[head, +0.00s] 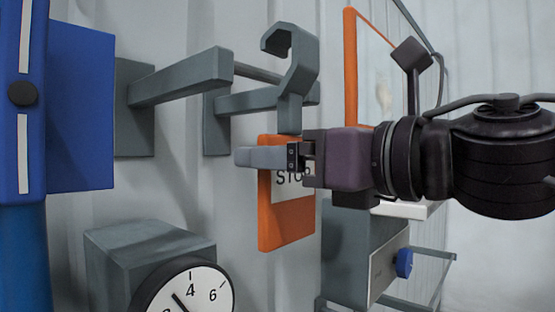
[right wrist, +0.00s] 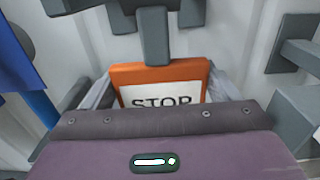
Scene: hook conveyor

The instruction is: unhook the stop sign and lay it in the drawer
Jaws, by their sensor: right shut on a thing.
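The stop sign (head: 285,222) is an orange plate with a white "STOP" label, hanging upright below a grey hook (head: 291,75). My right gripper (head: 270,158) comes in from the right and is shut on the sign, one finger across its front. In the right wrist view the sign (right wrist: 160,70) sits between the fingers, with the hook stem (right wrist: 154,35) above it. The hook's curved top is near the grey bars (head: 190,75); I cannot tell whether it still rests on one. I cannot identify the drawer for certain. My left gripper is out of view.
A grey box (head: 345,255) with a pale front and blue knob (head: 403,263) stands at lower right. A round dial (head: 187,292) on a grey block (head: 150,250) is at lower left. A blue panel (head: 82,105) stands at the left. An orange frame (head: 350,65) is behind my right arm.

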